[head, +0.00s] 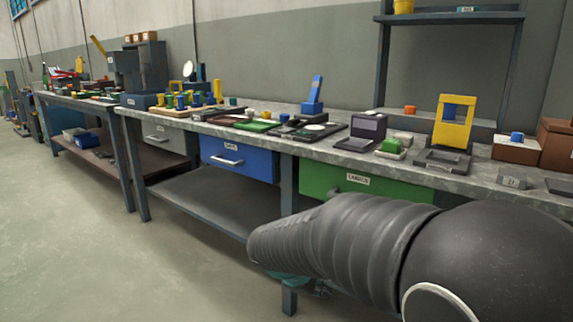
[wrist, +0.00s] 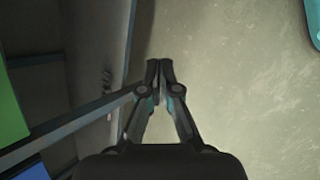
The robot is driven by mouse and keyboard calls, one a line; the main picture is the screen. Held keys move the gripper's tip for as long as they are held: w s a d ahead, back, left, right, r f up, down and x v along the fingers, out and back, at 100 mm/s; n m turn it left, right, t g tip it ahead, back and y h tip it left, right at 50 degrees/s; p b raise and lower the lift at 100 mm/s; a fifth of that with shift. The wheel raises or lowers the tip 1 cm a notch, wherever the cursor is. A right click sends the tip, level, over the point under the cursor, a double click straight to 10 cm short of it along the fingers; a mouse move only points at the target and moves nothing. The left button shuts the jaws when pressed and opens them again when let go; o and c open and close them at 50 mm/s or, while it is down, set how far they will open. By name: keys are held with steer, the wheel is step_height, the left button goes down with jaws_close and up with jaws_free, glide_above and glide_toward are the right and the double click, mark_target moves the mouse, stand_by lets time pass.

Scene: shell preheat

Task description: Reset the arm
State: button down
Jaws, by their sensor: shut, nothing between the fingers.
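My gripper (wrist: 160,66) shows in the wrist view, its two dark fingers together at the tips with nothing between them. It points over the bare concrete floor, beside the underside of the workbench.
A long workbench (head: 330,148) runs across the head view, crowded with small fixtures and blocks. Below its top are a blue drawer (head: 240,160) and a green drawer (head: 365,187), both closed. A lower shelf (head: 215,200) is bare. The floor (head: 70,240) at left is clear.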

steer(key=s+d+r+m+y+p, duration=0.1)
steer(key=s+d+r+m+y, duration=0.1)
steer(key=s, duration=0.5)
steer(key=s+d+r+m+t+y+p, duration=0.1)
steer(key=s+d+r+m+y, duration=0.1)
steer(key=s+r+m, duration=0.3)
steer(key=s+d+r+m+y+p, duration=0.2)
steer(key=s+m, duration=0.4)
steer(key=s, duration=0.4)
step_height(320, 180, up, 2)
steer(key=shift+d+r+t, duration=0.15)
steer(key=shift+d+t, duration=0.15)
steer(key=shift+d, duration=0.5)
